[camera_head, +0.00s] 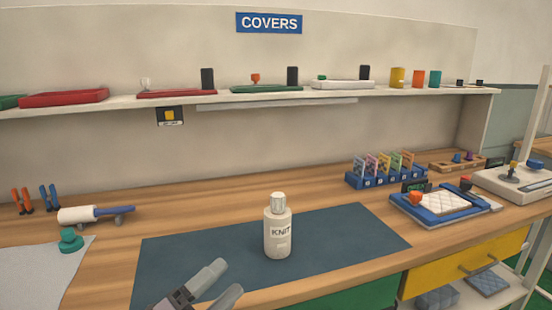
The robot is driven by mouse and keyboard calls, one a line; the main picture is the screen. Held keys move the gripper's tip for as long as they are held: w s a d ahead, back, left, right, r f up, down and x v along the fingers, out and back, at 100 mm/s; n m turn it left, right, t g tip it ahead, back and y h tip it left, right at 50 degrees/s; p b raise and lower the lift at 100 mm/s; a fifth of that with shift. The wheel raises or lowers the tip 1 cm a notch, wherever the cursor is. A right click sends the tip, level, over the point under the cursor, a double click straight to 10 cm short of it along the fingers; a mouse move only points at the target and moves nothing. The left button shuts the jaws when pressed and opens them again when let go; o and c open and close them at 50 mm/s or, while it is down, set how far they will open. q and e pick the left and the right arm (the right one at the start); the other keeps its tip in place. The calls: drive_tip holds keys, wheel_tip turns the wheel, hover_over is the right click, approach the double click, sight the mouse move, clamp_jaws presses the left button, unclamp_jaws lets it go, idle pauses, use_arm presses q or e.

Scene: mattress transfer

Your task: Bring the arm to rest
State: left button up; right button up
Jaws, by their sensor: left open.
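My left gripper (213,290) shows at the bottom of the head view, over the front edge of the dark blue mat (180,262). Its two grey fingers are apart and nothing is between them. My right gripper is not in view.
A shelf (220,103) with trays and small blocks runs above the bench. A lint roller (95,214) and a teal knob (70,240) lie left. A card rack (386,172) and a blue frame (440,207) stand right. The mat's left part is clear.

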use_arm(q)
drive_tip(key=s+a+f+n+g+y, duration=0.1)
drive_tip(key=s+a+f+n+y, duration=0.2)
drive_tip(key=s+f+n, duration=0.3)
drive_tip(key=s+a+f+n+g+y+p, duration=0.1)
drive_tip(key=s+a+f+n+g+y, duration=0.1)
drive_tip(key=s+a+f+n+y, duration=0.2)
drive_tip(key=s+a+f+n+g+y+p, duration=0.1)
drive_tip(key=s+a+f+n+y, duration=0.2)
drive_tip(key=s+f+n+y, duration=0.3)
drive_tip(key=s+f+n, duration=0.4)
drive_tip(key=f+n, duration=0.3)
drive_tip(key=f, duration=0.2)
drive_tip(key=shift+a+g, duration=0.35)
drive_tip(key=shift+g, duration=0.05)
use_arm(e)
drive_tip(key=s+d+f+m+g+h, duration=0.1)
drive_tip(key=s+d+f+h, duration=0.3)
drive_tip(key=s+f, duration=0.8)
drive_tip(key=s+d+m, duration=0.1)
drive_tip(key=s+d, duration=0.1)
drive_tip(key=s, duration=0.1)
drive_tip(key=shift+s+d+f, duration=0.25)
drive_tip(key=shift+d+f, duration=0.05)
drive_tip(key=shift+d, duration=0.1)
